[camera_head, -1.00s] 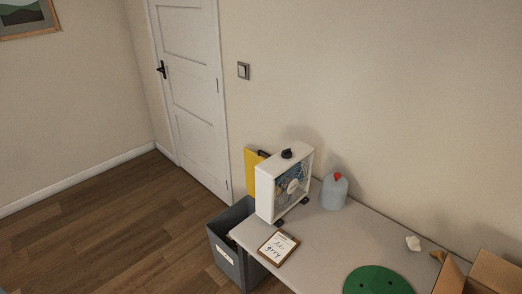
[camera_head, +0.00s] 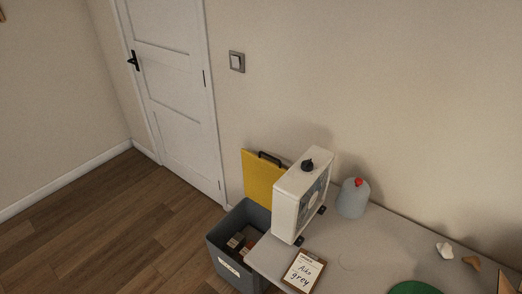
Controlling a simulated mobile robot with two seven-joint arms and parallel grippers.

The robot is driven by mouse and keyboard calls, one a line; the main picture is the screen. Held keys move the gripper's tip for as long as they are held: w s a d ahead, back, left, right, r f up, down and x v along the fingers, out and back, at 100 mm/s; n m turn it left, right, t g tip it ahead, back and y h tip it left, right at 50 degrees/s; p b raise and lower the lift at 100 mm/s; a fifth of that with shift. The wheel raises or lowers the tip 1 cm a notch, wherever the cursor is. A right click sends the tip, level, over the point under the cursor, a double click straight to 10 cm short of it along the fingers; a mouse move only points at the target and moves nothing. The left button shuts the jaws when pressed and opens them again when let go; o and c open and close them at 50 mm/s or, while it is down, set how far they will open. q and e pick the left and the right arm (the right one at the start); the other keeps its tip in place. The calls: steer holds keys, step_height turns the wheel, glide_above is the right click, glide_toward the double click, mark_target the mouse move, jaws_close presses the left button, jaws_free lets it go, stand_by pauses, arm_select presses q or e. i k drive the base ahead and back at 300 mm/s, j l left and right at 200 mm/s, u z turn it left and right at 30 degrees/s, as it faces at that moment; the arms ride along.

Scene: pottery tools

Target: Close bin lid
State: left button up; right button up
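A dark grey bin (camera_head: 222,245) with a white label stands on the floor against the left end of the table. Its top is open, and a few small items, some reddish-brown, show inside. The yellow lid (camera_head: 262,182) with a dark handle (camera_head: 270,158) stands upright at the back of the bin, near the wall. The fan hides part of the lid's right side. Neither of my grippers is in view.
A white box fan (camera_head: 298,203) stands on the grey table (camera_head: 350,262) close beside the bin. A clipboard (camera_head: 303,272), a grey jug (camera_head: 353,198) with a red cap and a green disc (camera_head: 415,288) are on the table. The wooden floor (camera_head: 120,230) left of the bin is clear.

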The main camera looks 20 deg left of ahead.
mark_target(260, 174)
steer(key=i+j, duration=0.15)
steer(key=j, duration=0.25)
steer(key=i+j, duration=0.15)
steer(key=j, duration=0.3)
steer(key=i+j, duration=0.15)
steer(key=j, duration=0.25)
steer(key=i+j, duration=0.15)
steer(key=j, duration=0.25)
steer(key=i+j, duration=0.15)
steer(key=j, duration=0.25)
steer(key=i+j, duration=0.15)
steer(key=j, duration=0.3)
steer(key=i+j, duration=0.15)
steer(key=j, duration=0.25)
steer(key=i+j, duration=0.15)
steer(key=j, duration=0.25)
